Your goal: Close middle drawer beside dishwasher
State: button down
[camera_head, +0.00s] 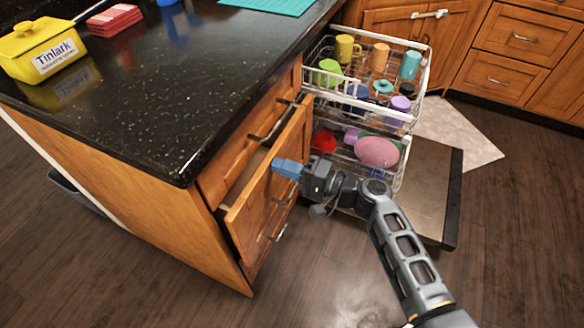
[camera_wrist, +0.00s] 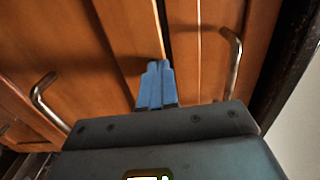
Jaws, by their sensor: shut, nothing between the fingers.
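The middle drawer (camera_head: 262,200) in the wooden island cabinet is pulled partly out, below a shut top drawer. Its front panel stands away from the cabinet face, and a dark gap shows behind its top edge. My gripper (camera_head: 276,166) is on the right, outer side of this panel, with its blue fingers shut and empty. The fingertips overlap the panel's upper part; I cannot tell whether they touch. In the wrist view the shut fingers (camera_wrist: 157,68) point at wooden fronts near a dark seam, with a metal handle on each side.
The dishwasher racks (camera_head: 345,100), holding cups and a pink item (camera_head: 377,152), are pulled out beside the drawer. The open dishwasher door (camera_head: 430,190) lies low at the right. A dark countertop (camera_head: 170,90) overhangs the cabinet. The floor at the front is clear.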

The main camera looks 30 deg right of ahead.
aim_at(265, 159)
jog(key=b+x, duration=0.2)
jog(key=x, duration=0.2)
jog(key=shift+w+a+f, duration=0.1)
jog(key=shift+w+f, duration=0.05)
jog(key=shift+f, duration=0.05)
jog(key=shift+w+a+r, duration=0.15)
jog(key=shift+w+r, duration=0.05)
jog(key=shift+r, duration=0.1)
